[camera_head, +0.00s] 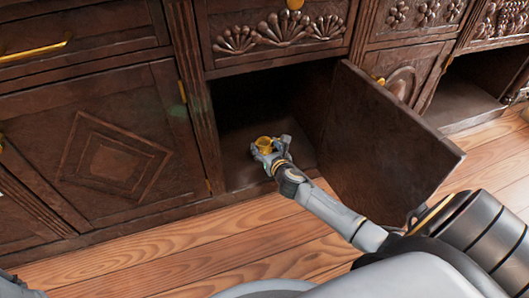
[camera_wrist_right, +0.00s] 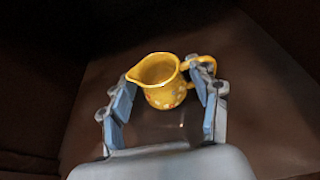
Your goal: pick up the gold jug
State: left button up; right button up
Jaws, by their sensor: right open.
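The gold jug (camera_head: 265,144) stands upright on the floor of an open dark wood cabinet compartment. In the right wrist view the jug (camera_wrist_right: 165,84) shows its spout to the left, its handle to the right and small coloured spots on its side. My right gripper (camera_head: 268,148) reaches into the compartment at the jug. Its blue-padded fingers (camera_wrist_right: 163,92) are open, one on each side of the jug, the right one near or under the handle. I cannot tell whether either finger touches it. My left gripper is not in view.
The open cabinet door (camera_head: 385,140) stands to the right of my right arm. The compartment floor (camera_wrist_right: 250,115) around the jug is bare. Closed carved cabinet fronts (camera_head: 105,150) lie to the left, and the wooden floor (camera_head: 180,255) in front is clear.

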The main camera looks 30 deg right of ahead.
jog(key=shift+w+d+f, duration=0.15)
jog(key=shift+w+f, duration=0.1)
jog(key=shift+w, duration=0.4)
jog(key=c, duration=1)
